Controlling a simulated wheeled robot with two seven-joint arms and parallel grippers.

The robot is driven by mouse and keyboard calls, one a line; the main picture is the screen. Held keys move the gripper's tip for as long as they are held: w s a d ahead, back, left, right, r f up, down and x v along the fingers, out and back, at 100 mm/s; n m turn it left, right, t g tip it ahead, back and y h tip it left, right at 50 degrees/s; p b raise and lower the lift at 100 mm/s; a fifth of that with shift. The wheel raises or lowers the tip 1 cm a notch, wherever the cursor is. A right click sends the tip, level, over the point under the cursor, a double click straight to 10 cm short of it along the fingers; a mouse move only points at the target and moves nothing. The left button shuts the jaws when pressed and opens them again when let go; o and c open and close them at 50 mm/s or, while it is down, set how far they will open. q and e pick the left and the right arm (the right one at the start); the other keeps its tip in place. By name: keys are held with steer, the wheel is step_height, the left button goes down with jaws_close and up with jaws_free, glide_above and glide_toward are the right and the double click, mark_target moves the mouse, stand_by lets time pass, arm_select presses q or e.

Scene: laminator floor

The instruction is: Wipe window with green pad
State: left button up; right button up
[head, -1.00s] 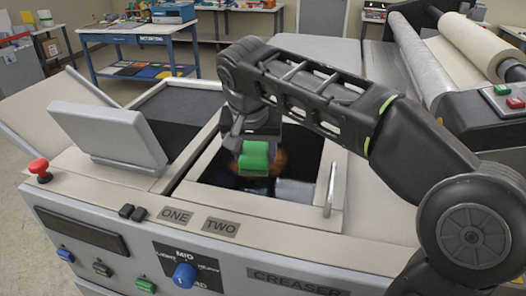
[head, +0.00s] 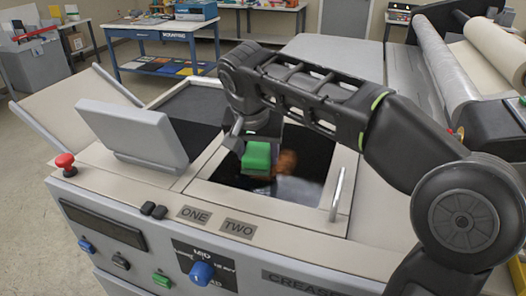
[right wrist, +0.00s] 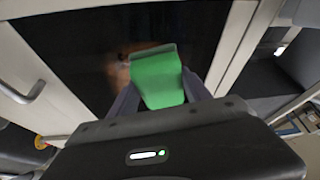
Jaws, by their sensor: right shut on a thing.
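The window (head: 310,161) is a dark, glossy panel in a pale frame on top of the machine. It carries blurry reflections and a brownish smudge-like patch (head: 286,161); I cannot tell whether that patch is dirt or a reflection. My right gripper (head: 256,148) is shut on the green pad (head: 257,158), over the left part of the window. In the right wrist view the pad (right wrist: 158,78) sits between the fingers, with the dark window (right wrist: 90,45) behind it. I cannot tell whether the pad touches the glass. My left gripper is not in view.
A metal handle (head: 337,194) stands at the window frame's right side. A raised grey panel (head: 133,133) and a red knob (head: 66,164) are to the left. Buttons and a blue dial (head: 201,273) are on the front. Rollers (head: 447,65) stand at the right.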

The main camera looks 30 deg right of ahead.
steer(key=shift+w+a, duration=0.1)
steer(key=shift+a, duration=0.05)
steer(key=shift+w+a+p, duration=0.35)
steer(key=shift+w+p, duration=0.05)
steer(key=shift+w, duration=0.05)
steer(key=shift+w+a+r+p, duration=0.1)
steer(key=shift+w+a+p, duration=0.15)
steer(key=shift+w+a, duration=0.25)
steer(key=shift+w+a+p, duration=0.25)
steer(key=shift+w, duration=0.3)
steer(key=shift+r, duration=0.1)
step_height(320, 180, up, 4)
steer(key=p, duration=0.3)
steer(key=shift+r, duration=0.95)
steer(key=shift+d, duration=0.1)
